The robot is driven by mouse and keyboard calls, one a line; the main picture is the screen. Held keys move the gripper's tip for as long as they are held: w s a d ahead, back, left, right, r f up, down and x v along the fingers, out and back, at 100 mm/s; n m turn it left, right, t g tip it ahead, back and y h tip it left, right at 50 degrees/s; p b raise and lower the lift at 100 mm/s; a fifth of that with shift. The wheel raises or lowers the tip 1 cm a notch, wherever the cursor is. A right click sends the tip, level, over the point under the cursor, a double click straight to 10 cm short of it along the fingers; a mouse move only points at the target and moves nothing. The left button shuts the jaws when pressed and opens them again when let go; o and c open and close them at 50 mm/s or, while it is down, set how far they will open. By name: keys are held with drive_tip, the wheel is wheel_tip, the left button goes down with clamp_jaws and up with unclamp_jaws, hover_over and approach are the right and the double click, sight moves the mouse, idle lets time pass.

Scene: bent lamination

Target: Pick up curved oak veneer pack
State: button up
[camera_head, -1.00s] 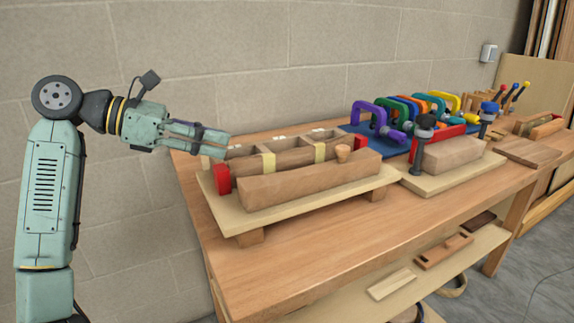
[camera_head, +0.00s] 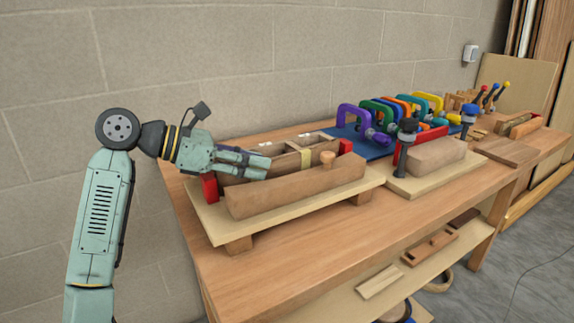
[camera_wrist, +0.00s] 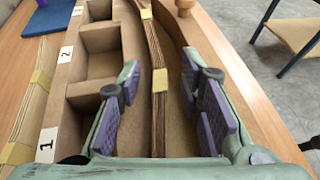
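The curved oak veneer pack (camera_wrist: 160,110) shows layered edges and yellow tape bands in the wrist view. It stands on edge in the wooden fixture, beside a row of numbered compartments. In the head view it is partly hidden by my gripper, with one tape band (camera_head: 306,158) visible. My gripper (camera_wrist: 160,78) is open, with a purple-padded finger on each side of the pack. Gaps show between the pads and the pack. In the head view my gripper (camera_head: 262,166) is low over the fixture's left part.
A curved wooden block (camera_head: 300,188) with a wooden knob (camera_head: 328,158) lines the fixture's front. Red end pieces (camera_head: 209,187) stand at its ends. Another taped pack (camera_wrist: 33,100) lies left of the compartments. Coloured clamps (camera_head: 385,115) stand behind. The bench front (camera_head: 300,250) is clear.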

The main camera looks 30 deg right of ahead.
drive_tip(key=shift+c, duration=0.4)
clamp_jaws()
